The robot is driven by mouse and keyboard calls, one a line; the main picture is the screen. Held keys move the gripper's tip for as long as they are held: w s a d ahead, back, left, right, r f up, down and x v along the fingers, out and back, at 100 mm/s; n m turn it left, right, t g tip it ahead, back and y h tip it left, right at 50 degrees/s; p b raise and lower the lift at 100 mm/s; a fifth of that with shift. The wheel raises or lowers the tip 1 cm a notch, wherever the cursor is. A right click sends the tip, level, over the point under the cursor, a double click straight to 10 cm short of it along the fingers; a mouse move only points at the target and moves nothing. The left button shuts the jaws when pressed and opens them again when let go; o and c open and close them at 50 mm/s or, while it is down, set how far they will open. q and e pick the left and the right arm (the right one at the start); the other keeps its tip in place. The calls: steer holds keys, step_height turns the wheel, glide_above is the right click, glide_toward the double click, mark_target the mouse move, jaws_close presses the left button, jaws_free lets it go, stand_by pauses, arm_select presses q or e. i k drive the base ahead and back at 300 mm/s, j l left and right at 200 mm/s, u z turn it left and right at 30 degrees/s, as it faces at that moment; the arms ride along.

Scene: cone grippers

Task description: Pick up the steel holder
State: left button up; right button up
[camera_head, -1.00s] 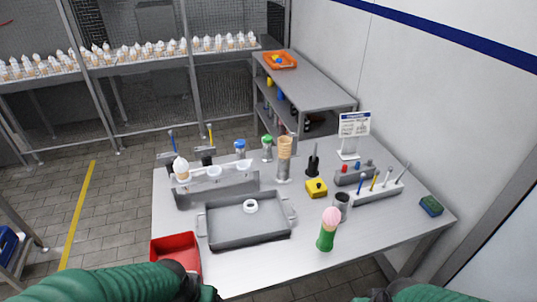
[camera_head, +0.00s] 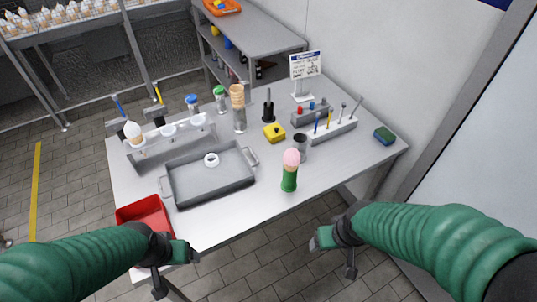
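A steel cylinder (camera_head: 240,124) stands upright on the table behind the tray, with stacked cones (camera_head: 237,95) in it. A grey metal rack (camera_head: 150,154) at the back left bears an ice-cream cone (camera_head: 134,133) and white cups. A dark metal cup (camera_head: 300,150) stands right of centre. I cannot tell for sure which is the steel holder. My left gripper (camera_head: 174,270) is open and empty at the table's front left edge, below the red bin. My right gripper (camera_head: 335,255) is open and empty in front of the table, over the floor. Both are well apart from these things.
A grey tray (camera_head: 207,194) with a white ring lies left of centre. A pink-topped cone in a green holder (camera_head: 290,182) stands near the front edge. A red bin (camera_head: 145,215) is at the front left. The right front tabletop is clear.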

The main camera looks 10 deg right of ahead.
mark_target(300, 140)
steer(key=i+l+u, duration=0.35)
steer(key=i+l, duration=0.15)
steer(key=l, duration=0.2)
steer(key=i+l+u, duration=0.15)
steer(key=l, duration=0.25)
steer(key=i+l+u, duration=0.2)
steer(key=l, duration=0.2)
steer(key=i, duration=0.05)
